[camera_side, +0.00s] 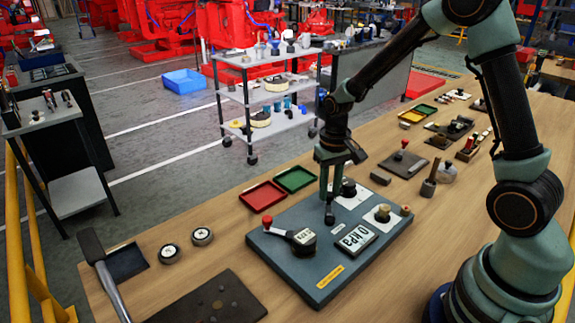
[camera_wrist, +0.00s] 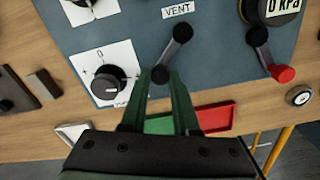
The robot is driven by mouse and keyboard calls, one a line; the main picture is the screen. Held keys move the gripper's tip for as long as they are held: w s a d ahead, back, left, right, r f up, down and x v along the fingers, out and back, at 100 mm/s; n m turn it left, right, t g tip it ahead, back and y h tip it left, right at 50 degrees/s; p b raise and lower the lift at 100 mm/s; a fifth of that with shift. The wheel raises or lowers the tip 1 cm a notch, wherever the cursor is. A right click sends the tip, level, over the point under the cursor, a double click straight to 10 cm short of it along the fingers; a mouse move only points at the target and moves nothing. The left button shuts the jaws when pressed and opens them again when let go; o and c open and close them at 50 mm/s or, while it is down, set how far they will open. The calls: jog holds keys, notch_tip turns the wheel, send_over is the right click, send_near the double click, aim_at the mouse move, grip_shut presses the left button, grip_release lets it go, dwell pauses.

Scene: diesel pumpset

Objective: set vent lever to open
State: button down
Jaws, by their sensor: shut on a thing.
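The vent lever is a short black lever on the blue-grey panel (camera_side: 335,270), beside the VENT label (camera_wrist: 177,11). In the wrist view the vent lever (camera_wrist: 181,36) slants from its upper right end down to its lower left end. My gripper (camera_wrist: 161,78) has its two green fingers on either side of that lower left end and is shut on it. In the side view my gripper (camera_side: 328,190) reaches down over the panel, with the dark lever (camera_side: 329,216) at the fingertips. I see no open or closed mark at the lever.
A red-knobbed lever (camera_wrist: 283,74) and a 0 kPa gauge (camera_wrist: 285,6) are to the right in the wrist view. A black dial (camera_wrist: 103,82) on a white plate is to the left. Red (camera_side: 262,196) and green (camera_side: 295,179) trays lie behind the panel.

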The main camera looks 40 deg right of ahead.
jog(key=shift+w+a+r+n, duration=0.1)
jog(key=shift+w+a+n, duration=0.2)
jog(key=shift+n, duration=0.55)
jog(key=shift+w+a+f+n, duration=0.15)
jog(key=shift+a+n, duration=0.25)
jog(key=shift+n, duration=0.4)
jog(key=shift+w+a+r+n, duration=0.15)
jog(key=shift+w+a+n, duration=0.15)
jog(key=shift+n, duration=0.55)
jog(key=shift+a, duration=0.1)
jog(key=c, duration=0.7)
grip_release()
jog(key=shift+o, duration=0.2)
jog(key=shift+s, duration=0.1)
notch_tip(320, 180, up, 12)
